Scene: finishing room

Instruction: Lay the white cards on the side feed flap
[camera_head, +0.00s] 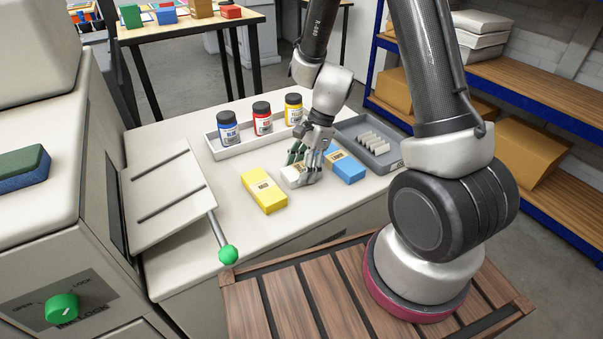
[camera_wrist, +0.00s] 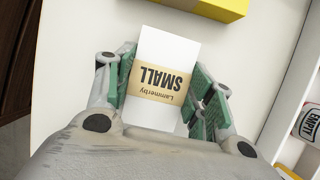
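The white cards (camera_head: 295,179) are a small banded pack on the white worktop, between the yellow pack and the blue pack. In the wrist view the cards (camera_wrist: 168,50) carry a tan band reading "Lammerby SMALL". My gripper (camera_head: 305,160) is down over the pack. In the wrist view its green-padded fingers (camera_wrist: 162,88) lie along both long edges and seem to touch them, shut on the pack. I see no clear lift off the worktop. The side feed flap (camera_head: 165,197) is a pale sloping panel with two dark strips on the machine's side, with no cards on it.
The yellow pack (camera_head: 264,191) lies left of my gripper, the blue pack (camera_head: 346,168) right. A white tray (camera_head: 222,150) holds blue, red and yellow bottles behind. A grey tray (camera_head: 385,158) with pale pieces stands right. A green-knobbed lever (camera_head: 228,254) sticks out beside the flap.

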